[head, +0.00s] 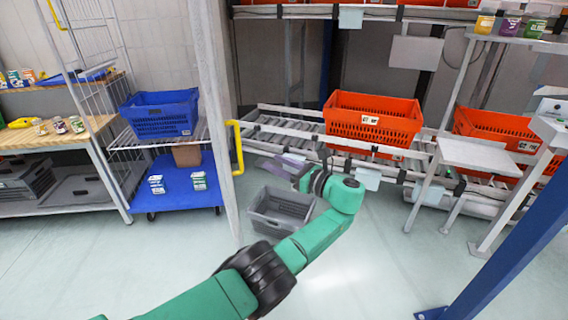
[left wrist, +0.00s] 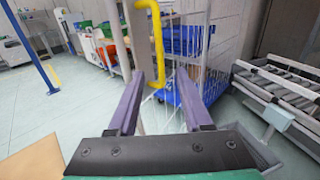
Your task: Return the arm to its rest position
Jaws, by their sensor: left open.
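My left arm reaches in green from the bottom of the head view. Its gripper (head: 283,165) points left, above the grey tote on the floor. In the left wrist view the two purple fingers (left wrist: 162,85) stand wide apart with nothing held between them. The yellow handle (left wrist: 157,42) shows beyond the fingertips there, and in the head view it is left of the gripper (head: 236,146). I cannot tell the exact gap between them. My right gripper is in neither view.
An orange tote (head: 371,119) stands on the roller rack, with another (head: 495,128) to its right. The grey tote (head: 282,211) lies on the floor under the left arm. A blue crate (head: 159,113) sits on the wire cart at left. The front floor is clear.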

